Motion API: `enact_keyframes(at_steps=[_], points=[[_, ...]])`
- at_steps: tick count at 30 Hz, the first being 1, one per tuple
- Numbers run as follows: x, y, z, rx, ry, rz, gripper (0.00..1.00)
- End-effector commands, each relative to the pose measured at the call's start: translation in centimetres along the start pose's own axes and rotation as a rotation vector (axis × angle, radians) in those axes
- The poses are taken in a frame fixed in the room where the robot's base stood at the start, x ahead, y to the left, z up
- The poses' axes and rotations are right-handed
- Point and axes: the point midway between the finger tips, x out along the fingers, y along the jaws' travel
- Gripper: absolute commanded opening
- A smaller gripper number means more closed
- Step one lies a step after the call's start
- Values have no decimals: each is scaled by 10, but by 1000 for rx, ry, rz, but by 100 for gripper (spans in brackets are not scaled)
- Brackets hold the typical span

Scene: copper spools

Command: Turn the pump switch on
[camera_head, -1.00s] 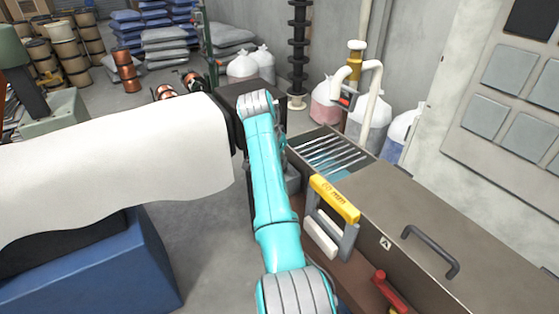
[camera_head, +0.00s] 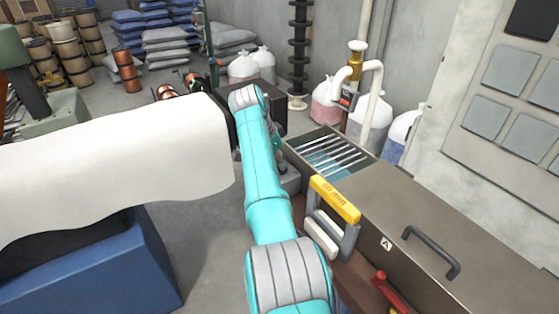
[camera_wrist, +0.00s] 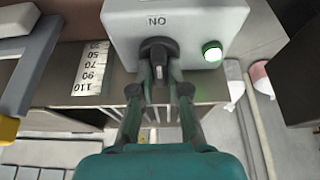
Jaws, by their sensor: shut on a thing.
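The pump switch is a black rotary knob (camera_wrist: 158,54) on the face of a light grey box (camera_wrist: 205,20) at the top of the wrist view. Lettering that reads as ON upside down is printed above the knob. A green lamp (camera_wrist: 212,52) on the box, right of the knob, looks lit. My gripper (camera_wrist: 159,78) has its two dark fingers on either side of the knob, shut on it. The knob's pale-marked end shows between the fingertips. In the head view my teal arm hides the gripper and the knob.
A brown cabinet (camera_head: 440,225) with a dark handle stands at right. A yellow-topped handle frame (camera_head: 335,197) and a slatted open tank (camera_head: 325,158) are close to my arm. A white sheet (camera_head: 110,165) covers the left side. A numbered scale (camera_wrist: 92,68) lies left of the knob.

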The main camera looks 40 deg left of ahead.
Motion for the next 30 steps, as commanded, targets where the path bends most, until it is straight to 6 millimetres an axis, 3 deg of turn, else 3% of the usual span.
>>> enact_keyframes(at_steps=[6,7,9,20,25,30], points=[[0,0,1,0,-1,0,0],[0,0,1,0,-1,0,22],[0,0,0,0,-1,0,39],[-3,0,0,-1,0,-1,40],[-22,-1,0,-1,0,-3,40],[-57,-1,0,0,0,-4,40]])
